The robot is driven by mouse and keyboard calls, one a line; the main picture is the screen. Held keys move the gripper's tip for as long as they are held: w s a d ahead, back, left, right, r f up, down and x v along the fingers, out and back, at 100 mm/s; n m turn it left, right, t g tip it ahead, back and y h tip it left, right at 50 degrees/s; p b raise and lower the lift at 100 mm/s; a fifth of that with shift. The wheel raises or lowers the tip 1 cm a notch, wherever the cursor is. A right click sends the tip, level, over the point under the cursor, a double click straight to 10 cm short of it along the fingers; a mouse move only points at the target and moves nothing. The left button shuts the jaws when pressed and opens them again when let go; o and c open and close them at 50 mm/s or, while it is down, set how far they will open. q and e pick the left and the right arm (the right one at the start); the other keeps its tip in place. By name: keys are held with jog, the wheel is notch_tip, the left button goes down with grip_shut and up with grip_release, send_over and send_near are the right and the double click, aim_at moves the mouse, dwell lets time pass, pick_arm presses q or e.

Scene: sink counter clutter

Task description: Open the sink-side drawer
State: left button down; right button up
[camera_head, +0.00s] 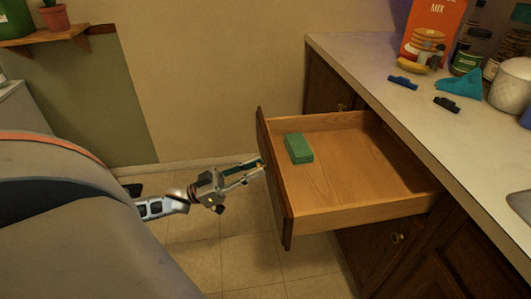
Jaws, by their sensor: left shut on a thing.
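The wooden drawer (352,209) stands pulled well out from the dark cabinet under the counter. Its dark front panel (272,185) faces left. A green block (298,148) lies inside it near the front, toward the back side wall. My left gripper (262,164) comes in from the left and is shut at the outer face of the drawer front. The handle it grips is mostly hidden by the fingers. My right gripper is not in view.
The counter (370,72) above holds a banana (411,65), blue and black clips, a teal cloth (460,84), an orange mix box (434,30), cans and a white pot (511,86). A sink edge (520,204) shows at right. Tiled floor (222,262) left of the drawer is clear.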

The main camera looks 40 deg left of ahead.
pick_arm(q)
jog(key=shift+s+a, duration=0.3)
jog(key=shift+s, duration=0.1)
jog(key=c, duration=1.8)
grip_release()
jog(key=v, duration=1.2)
